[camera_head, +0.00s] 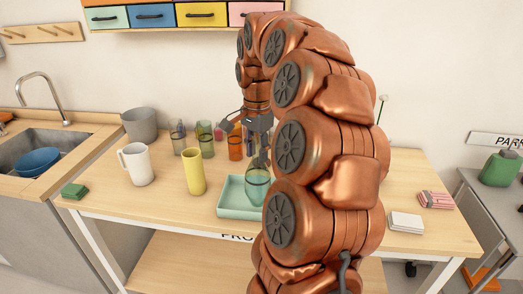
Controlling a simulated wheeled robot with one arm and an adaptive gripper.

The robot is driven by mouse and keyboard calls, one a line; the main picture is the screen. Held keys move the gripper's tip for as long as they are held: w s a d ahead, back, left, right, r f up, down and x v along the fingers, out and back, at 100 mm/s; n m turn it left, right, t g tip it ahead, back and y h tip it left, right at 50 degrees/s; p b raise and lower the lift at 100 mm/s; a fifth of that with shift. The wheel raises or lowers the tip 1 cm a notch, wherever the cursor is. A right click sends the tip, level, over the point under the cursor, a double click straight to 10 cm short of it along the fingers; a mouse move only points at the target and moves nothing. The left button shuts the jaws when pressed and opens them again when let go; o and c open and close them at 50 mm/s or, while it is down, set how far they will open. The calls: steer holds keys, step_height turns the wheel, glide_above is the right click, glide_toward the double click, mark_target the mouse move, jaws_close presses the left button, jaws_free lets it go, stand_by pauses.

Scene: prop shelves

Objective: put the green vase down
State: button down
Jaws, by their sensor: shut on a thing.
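My gripper (259,147) points down over the table and is shut on the neck of a see-through green vase (257,184). The vase is upright, with its lower body over the pale teal tray (229,206). I cannot tell whether its base touches the tray floor. My copper arm covers the right part of the tray and partly hides the gripper.
On the wooden table (150,203) stand a yellow vase (194,172), a white mug (137,165), a grey pot (139,124), an orange glass (235,145) and several clear glasses. A green sponge (74,191) lies at left, a white block (406,222) at right.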

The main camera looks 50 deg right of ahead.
steer(key=w+d+f+p, duration=0.2)
steer(key=d+f, duration=0.2)
steer(key=shift+d+p, duration=0.15)
steer(key=shift+p, duration=0.15)
stand_by(0.5)
steer(key=shift+w+f, duration=0.1)
steer(key=c, duration=0.8)
jaws_free()
steer(key=shift+r+b, duration=1.5)
steer(key=shift+r, duration=4.65)
